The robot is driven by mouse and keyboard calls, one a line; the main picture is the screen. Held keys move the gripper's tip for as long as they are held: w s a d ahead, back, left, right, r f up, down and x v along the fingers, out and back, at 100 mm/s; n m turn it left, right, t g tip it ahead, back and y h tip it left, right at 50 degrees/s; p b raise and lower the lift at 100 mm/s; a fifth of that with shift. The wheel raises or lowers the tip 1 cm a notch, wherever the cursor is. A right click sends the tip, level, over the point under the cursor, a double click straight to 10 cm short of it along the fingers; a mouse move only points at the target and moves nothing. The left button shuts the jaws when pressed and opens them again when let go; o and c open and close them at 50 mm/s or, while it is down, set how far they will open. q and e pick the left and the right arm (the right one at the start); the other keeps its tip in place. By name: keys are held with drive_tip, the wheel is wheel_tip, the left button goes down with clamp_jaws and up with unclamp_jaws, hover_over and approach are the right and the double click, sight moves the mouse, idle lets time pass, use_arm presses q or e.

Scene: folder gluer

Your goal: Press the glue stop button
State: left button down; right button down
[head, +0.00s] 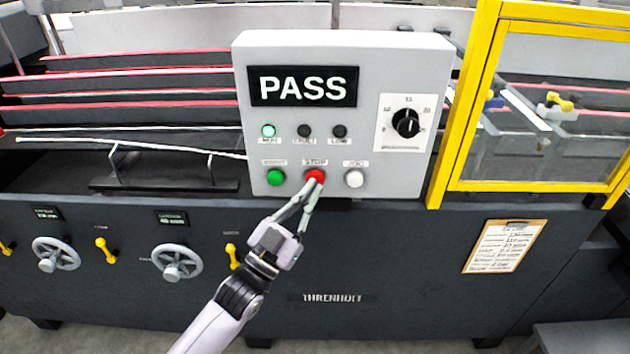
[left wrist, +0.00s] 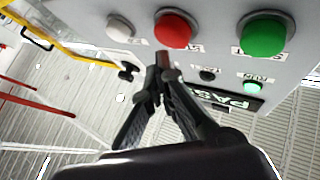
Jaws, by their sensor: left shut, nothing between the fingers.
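The glue stop button is the red button (head: 315,175) labelled STOP on the grey control box (head: 215,0) front. The bare lower face of that box (head: 390,210) shows below the buttons. My left gripper (head: 317,181) is shut and empty, its fingertips at the red button's lower edge in the head view. In the left wrist view, the closed fingertips (left wrist: 160,60) lie just below the red button (left wrist: 173,30) in the picture. I cannot tell whether they touch it. My right gripper is not in view.
A green button (head: 275,177) and a white button (head: 354,178) flank the red one. A PASS display (head: 303,87), a lit green lamp (head: 268,131) and a black knob (head: 406,123) are above. A yellow-framed guard (head: 480,100) stands to the right.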

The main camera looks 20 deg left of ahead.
use_arm(q)
drive_tip(key=shift+w, duration=0.1)
idle(0.3)
drive_tip(key=shift+w+a, duration=0.1)
drive_tip(key=shift+w, duration=0.25)
drive_tip(key=shift+w+a, duration=0.15)
drive_tip(key=shift+w, duration=0.3)
idle(0.7)
idle(0.4)
drive_tip(key=shift+s+d+p, duration=0.25)
drive_tip(key=shift+s+p, duration=0.1)
drive_tip(key=shift+s, duration=0.55)
drive_tip(key=s+p, duration=0.1)
drive_tip(key=s, duration=0.1)
drive_tip(key=s+d, duration=0.1)
drive_tip(key=s, duration=0.1)
drive_tip(key=shift+s+d+p, duration=0.2)
drive_tip(key=shift+s+p, duration=0.15)
drive_tip(key=shift+s, duration=0.05)
